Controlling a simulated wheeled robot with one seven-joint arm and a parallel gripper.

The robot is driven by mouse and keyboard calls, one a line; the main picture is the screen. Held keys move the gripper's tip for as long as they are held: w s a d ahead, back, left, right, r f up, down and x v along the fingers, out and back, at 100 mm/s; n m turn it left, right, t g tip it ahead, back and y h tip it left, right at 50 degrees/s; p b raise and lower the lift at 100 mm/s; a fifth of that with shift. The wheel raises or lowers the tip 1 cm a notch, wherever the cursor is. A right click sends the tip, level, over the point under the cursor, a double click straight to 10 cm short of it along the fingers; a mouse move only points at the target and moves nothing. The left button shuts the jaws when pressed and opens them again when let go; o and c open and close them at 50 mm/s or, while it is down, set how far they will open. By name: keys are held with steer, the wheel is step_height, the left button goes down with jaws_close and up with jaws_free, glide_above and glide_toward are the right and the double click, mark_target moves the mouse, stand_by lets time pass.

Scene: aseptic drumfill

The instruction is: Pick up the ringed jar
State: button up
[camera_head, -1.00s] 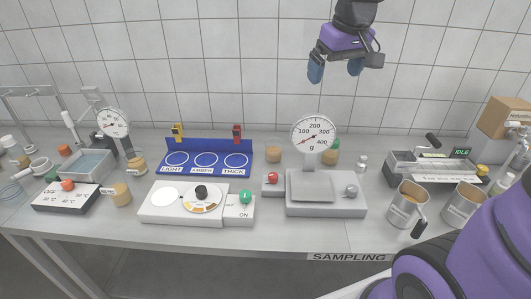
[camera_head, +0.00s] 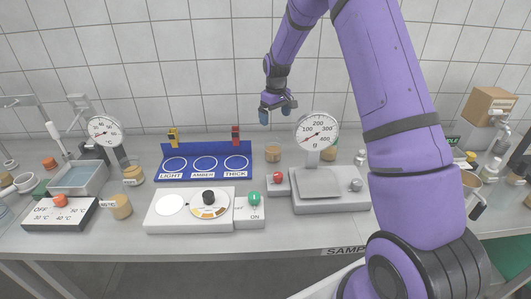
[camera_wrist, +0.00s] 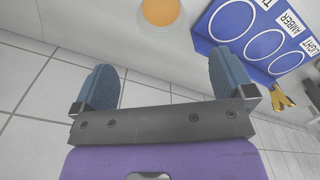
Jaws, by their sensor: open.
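My gripper (camera_head: 278,112) is open and empty, above the back of the bench, its blue fingers well apart. Below it, a jar with amber contents (camera_head: 273,153) stands between the blue board and the dial scale. In the wrist view, a round amber jar top (camera_wrist: 160,11) shows at the upper edge, beyond and between the open fingers (camera_wrist: 165,85). Other amber jars stand at the left, one by the water bath (camera_head: 133,175) and one at the front (camera_head: 121,206). Another jar (camera_head: 329,151) is partly hidden behind the scale. I cannot make out which jar bears a ring.
The blue board (camera_head: 205,177) has three white rings labelled LIGHT, AMBER and THICK, and yellow and red clips. The dial scale (camera_head: 318,188) stands right of the jar. A white knob unit (camera_head: 190,226) is in front. My arm hides much of the right side.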

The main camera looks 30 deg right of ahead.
mark_target(273, 150)
steer(key=shift+w+a+f, duration=0.1)
steer(key=shift+w+f, duration=0.05)
steer(key=shift+f, duration=2.3)
steer(key=shift+w+f, duration=0.2)
steer(key=shift+f, duration=2.25)
steer(key=shift+w+a+f, duration=0.1)
steer(key=shift+w+f, duration=0.05)
steer(key=shift+f, duration=2.3)
steer(key=shift+c, duration=0.2)
steer(key=c, duration=0.9)
steer(key=shift+c, duration=0.2)
steer(key=shift+r, duration=0.25)
